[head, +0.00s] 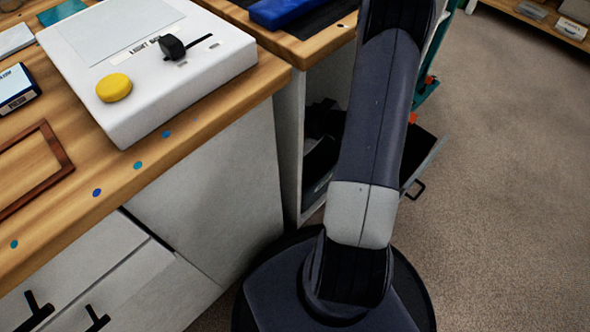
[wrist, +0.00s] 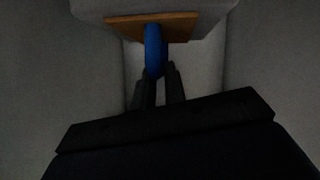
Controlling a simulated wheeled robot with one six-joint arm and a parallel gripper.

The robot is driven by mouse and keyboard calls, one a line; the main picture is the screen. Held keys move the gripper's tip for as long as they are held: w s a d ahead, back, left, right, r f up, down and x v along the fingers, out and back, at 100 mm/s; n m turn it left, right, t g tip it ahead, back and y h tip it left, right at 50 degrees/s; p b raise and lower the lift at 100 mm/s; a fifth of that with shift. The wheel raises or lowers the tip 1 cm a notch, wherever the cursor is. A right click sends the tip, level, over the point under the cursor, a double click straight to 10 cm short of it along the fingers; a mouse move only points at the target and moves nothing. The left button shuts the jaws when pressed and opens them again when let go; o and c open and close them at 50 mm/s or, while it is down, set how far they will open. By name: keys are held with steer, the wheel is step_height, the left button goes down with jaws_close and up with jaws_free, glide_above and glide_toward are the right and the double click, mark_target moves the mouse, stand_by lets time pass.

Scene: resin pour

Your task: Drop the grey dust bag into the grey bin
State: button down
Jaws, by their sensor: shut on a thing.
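My gripper (wrist: 160,78) shows in the wrist view with its two dark fingers close together, shut on an upright blue tab (wrist: 154,48). The tab stands in front of a tan plate (wrist: 185,27) on a pale grey body (wrist: 90,8), which looks like the grey dust bag; most of it is cut off by the top edge. In the head view my gripper and the bag are not in sight. I cannot make out the grey bin for certain in either view.
Grey surfaces (wrist: 40,80) flank my gripper in the dim wrist view. In the head view, a white device (head: 150,60) with a yellow knob (head: 114,87) stands on the wooden bench (head: 185,128). An open compartment is partly behind my arm. Carpet (head: 510,200) lies clear at right.

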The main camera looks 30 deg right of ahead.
steer(key=shift+f+b, duration=1.1)
steer(key=shift+f, duration=0.7)
steer(key=c, duration=1.4)
jaws_free()
steer(key=shift+s, duration=0.1)
steer(key=shift+p+v, duration=1.75)
steer(key=shift+v, duration=3.6)
